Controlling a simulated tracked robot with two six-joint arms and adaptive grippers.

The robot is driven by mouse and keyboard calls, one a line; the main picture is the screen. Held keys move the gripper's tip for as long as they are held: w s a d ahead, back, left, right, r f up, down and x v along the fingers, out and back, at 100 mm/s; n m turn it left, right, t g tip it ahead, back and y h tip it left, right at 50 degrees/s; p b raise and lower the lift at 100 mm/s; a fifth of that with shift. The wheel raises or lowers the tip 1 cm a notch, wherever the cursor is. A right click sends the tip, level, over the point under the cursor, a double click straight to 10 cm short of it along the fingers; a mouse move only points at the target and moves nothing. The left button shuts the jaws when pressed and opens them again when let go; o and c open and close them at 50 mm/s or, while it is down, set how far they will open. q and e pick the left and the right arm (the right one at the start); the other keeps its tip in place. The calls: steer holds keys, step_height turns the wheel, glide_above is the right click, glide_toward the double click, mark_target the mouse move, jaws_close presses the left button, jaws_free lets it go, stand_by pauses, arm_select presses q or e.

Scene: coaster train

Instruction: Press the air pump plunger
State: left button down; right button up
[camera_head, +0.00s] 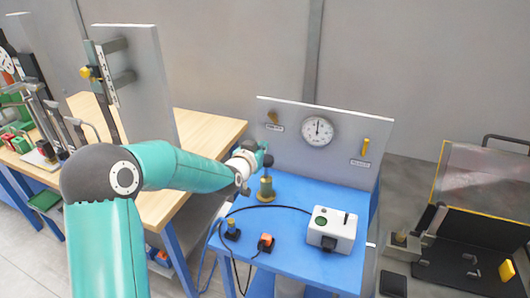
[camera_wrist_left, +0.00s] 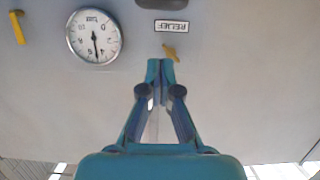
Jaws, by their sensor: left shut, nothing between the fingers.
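In the head view a brass pump body (camera_head: 266,188) stands upright on the blue bench, with a dark plunger top (camera_head: 268,161) on it. My left gripper (camera_head: 265,147) reaches in from the left, just above and beside the plunger top; I cannot tell whether they touch. In the wrist view the left gripper's fingertips (camera_wrist_left: 160,66) are together and empty, pointing toward the grey panel. The plunger does not show in the wrist view. My right gripper is not in view.
A grey panel (camera_head: 345,125) behind the pump bears a round gauge (camera_head: 317,131), a brass relief knob (camera_head: 272,117) and a yellow lever (camera_head: 365,145).

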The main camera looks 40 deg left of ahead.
mark_target(266, 161)
arm_select(q)
steer(key=shift+p+x, duration=0.3)
steer(key=shift+x, duration=0.55)
step_height(266, 161, down, 3)
steer(key=shift+r+p, duration=0.2)
steer(key=shift+p, duration=0.15)
steer(key=shift+f, duration=0.7)
